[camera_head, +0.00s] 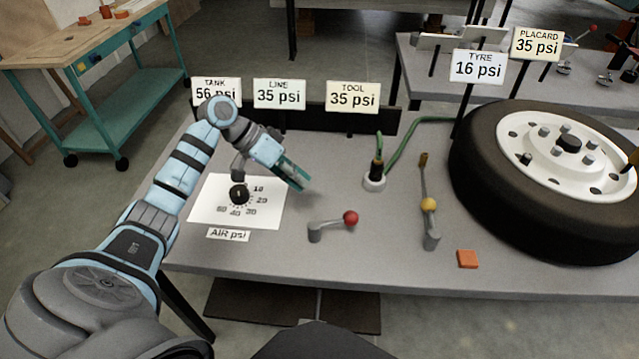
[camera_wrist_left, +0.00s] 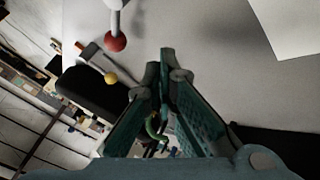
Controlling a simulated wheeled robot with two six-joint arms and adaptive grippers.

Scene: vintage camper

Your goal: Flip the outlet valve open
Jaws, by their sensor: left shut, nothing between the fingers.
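A lever with a red ball (camera_head: 350,217) on a grey pivot stands on the bench (camera_head: 290,258) at front centre, its handle pointing right. A second lever with a yellow ball (camera_head: 429,204) stands further right, its handle pointing away from me. No label shows which is the outlet valve. My left gripper (camera_head: 304,184) is shut and empty above the bench, up and left of the red ball and apart from it. In the left wrist view, the shut fingers (camera_wrist_left: 160,62) are clear of the red ball (camera_wrist_left: 115,41) and the yellow ball (camera_wrist_left: 110,79). My right gripper is not in view.
A dial on a white sheet (camera_head: 210,212) lies beneath my left arm. Psi signs, including LINE 35 (camera_head: 279,94), stand along the back. A black fitting (camera_head: 376,168) with a green hose, an orange block (camera_head: 467,259) and a large tyre (camera_head: 480,170) occupy the right side.

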